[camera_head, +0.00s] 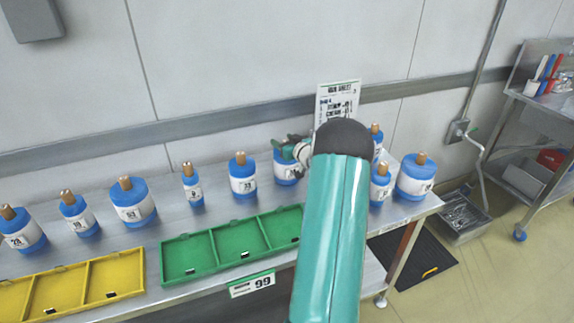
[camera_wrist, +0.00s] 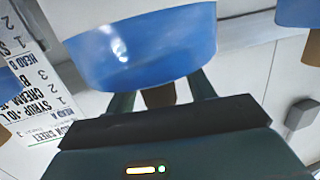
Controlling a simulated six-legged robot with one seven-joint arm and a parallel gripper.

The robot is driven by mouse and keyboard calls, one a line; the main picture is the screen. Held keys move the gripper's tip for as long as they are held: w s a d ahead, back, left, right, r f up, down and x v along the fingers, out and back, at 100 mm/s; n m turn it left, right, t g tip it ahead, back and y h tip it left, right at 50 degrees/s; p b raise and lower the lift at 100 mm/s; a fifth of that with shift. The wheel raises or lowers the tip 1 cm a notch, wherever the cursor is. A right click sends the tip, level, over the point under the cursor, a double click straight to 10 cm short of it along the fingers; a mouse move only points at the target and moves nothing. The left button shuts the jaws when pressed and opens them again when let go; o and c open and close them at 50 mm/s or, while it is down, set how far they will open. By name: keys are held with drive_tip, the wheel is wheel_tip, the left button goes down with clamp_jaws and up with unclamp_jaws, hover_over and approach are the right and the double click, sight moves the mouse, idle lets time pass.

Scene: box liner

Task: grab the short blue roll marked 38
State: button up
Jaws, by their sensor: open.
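Several blue rolls with white number labels and brown cores stand upright along the steel bench. The small numbers are hard to read, and I cannot tell for sure which is 38. My gripper (camera_head: 290,147) is at the top of one blue roll (camera_head: 286,172), whose label is partly hidden by my arm. In the wrist view that blue roll (camera_wrist: 150,52) fills the upper middle. Its brown core (camera_wrist: 160,97) shows between my two open fingers; I cannot tell whether they touch it. A short blue roll (camera_head: 243,175) stands just left of it.
A green three-part tray (camera_head: 228,257) and a yellow tray (camera_head: 58,298) lie in front of the rolls. More rolls (camera_head: 415,178) stand right of my arm, partly hidden. A printed sign (camera_head: 335,103) is behind the bench. A steel cart (camera_head: 545,110) stands at far right.

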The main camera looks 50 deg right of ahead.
clamp_jaws()
idle(1.3)
drive_tip(key=shift+r, duration=0.2)
